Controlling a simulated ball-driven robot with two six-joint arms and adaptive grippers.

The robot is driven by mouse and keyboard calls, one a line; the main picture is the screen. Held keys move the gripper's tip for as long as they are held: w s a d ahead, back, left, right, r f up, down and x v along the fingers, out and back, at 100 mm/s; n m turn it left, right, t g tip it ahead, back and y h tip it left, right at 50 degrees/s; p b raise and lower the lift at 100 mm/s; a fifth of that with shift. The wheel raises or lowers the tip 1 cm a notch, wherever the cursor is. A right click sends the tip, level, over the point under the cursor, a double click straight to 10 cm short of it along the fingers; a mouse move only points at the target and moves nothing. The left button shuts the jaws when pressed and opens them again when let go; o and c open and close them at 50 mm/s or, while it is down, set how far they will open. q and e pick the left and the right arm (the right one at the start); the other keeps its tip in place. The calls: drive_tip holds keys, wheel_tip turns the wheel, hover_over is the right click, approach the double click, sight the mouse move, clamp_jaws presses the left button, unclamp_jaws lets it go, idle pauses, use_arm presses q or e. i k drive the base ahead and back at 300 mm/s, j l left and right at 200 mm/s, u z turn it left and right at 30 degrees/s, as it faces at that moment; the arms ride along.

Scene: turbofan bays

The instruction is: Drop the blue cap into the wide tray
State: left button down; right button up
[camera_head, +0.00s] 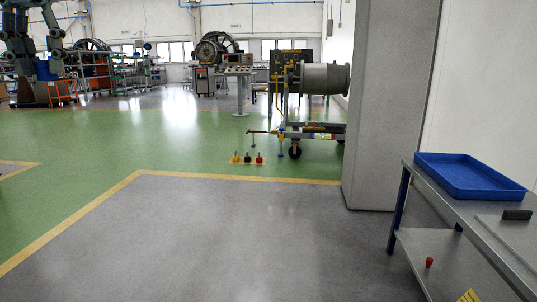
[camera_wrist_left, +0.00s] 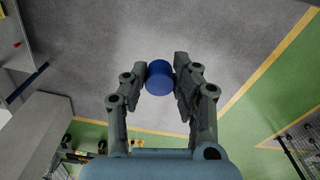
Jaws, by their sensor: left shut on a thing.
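My left gripper (camera_head: 42,62) hangs at the upper left of the head view with its fingers pointing down. It is shut on the blue cap (camera_head: 46,71), a short round cylinder. In the left wrist view the blue cap (camera_wrist_left: 159,77) sits between the two fingertips of the left gripper (camera_wrist_left: 160,82), with bare floor beyond it. The wide tray (camera_head: 468,184) is blue, shallow and looks empty. It rests on the grey table at the right, far across the head view from the gripper. My right gripper does not show.
The grey table (camera_head: 480,225) has a dark block (camera_head: 517,214) on top and a small red item (camera_head: 429,262) on its lower shelf. A thick pillar (camera_head: 390,110) stands behind it. An engine cart (camera_head: 310,130) is farther back. The grey floor ahead is clear.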

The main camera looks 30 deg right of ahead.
sight(459, 176)
drive_tip(key=z, duration=2.3)
drive_tip(key=i+j+z, duration=0.1)
drive_tip(key=z, duration=0.4)
drive_tip(key=i+j+z, duration=0.15)
drive_tip(key=z, duration=0.35)
drive_tip(key=i+j+z, duration=0.15)
drive_tip(key=j, duration=0.2)
drive_tip(key=i+j+z, duration=0.1)
drive_tip(key=j, duration=0.25)
drive_tip(key=i+j+z, duration=0.25)
drive_tip(key=j, duration=0.5)
drive_tip(key=i+j+z, duration=0.15)
drive_tip(key=j, duration=0.25)
drive_tip(key=i+j+z, duration=0.15)
drive_tip(key=j, duration=0.25)
